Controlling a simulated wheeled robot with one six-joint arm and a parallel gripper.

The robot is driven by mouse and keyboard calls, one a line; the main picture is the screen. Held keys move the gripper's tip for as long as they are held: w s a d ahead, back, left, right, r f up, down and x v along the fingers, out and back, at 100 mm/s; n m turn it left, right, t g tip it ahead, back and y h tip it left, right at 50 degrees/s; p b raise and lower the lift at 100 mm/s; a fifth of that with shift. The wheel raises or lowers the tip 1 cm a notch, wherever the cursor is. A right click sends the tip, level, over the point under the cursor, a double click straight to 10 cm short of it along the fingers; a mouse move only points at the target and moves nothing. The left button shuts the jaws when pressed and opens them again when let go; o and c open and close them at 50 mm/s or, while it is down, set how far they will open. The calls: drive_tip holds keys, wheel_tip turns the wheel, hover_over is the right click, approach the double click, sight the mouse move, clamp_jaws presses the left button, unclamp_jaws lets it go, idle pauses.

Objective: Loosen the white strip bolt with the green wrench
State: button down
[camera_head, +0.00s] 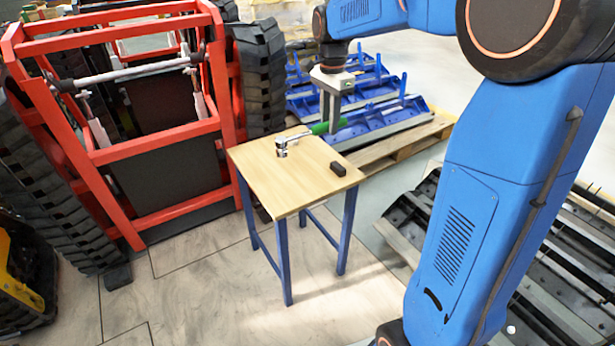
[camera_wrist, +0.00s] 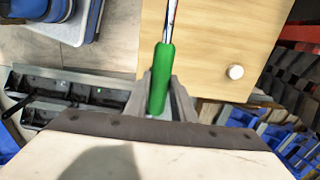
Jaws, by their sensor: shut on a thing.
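The wrench has a green handle (camera_head: 320,128) and a shiny metal shaft. In the wrist view the handle (camera_wrist: 162,75) lies between the fingers and the shaft runs up out of the picture. My gripper (camera_head: 333,128) is shut on the handle near the right side of the wooden table (camera_head: 262,165). In the head view the wrench's metal head (camera_head: 282,141) is over a small upright piece on the table; I cannot tell whether they touch. In the wrist view a small white round piece (camera_wrist: 235,72) sits on the tabletop, apart from the wrench. I cannot tell which piece is the white strip bolt.
A small dark block (camera_head: 338,169) lies near the table's right edge. A red-framed tracked machine (camera_head: 170,215) stands at the left. Blue parts on a wooden pallet (camera_head: 385,155) are behind the table. The front of the tabletop is clear.

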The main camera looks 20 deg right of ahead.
drive_tip(key=s, duration=1.9)
drive_tip(key=shift+s, duration=0.25)
